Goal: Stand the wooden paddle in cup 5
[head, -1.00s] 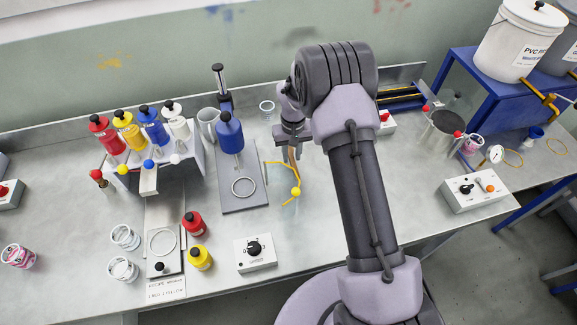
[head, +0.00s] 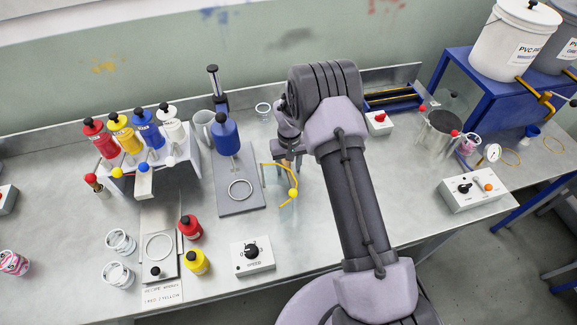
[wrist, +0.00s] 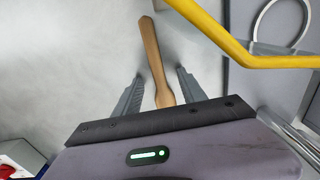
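The wooden paddle shows in the wrist view (wrist: 152,52) as a light brown stick. Its near end lies between the two fingers of my gripper (wrist: 160,88), with a gap on each side, so my gripper is open around it. In the head view my gripper (head: 288,162) is over the bench, just right of the grey stand plate. The paddle is mostly hidden there. White cups stand at the front left (head: 121,241) (head: 118,273), and one stands at the back (head: 263,111). I cannot read which is cup 5.
A yellow bent rod with a yellow ball (head: 293,193) is close beside my gripper; a yellow bar crosses the wrist view (wrist: 235,45). A control box (head: 252,256) sits in front.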

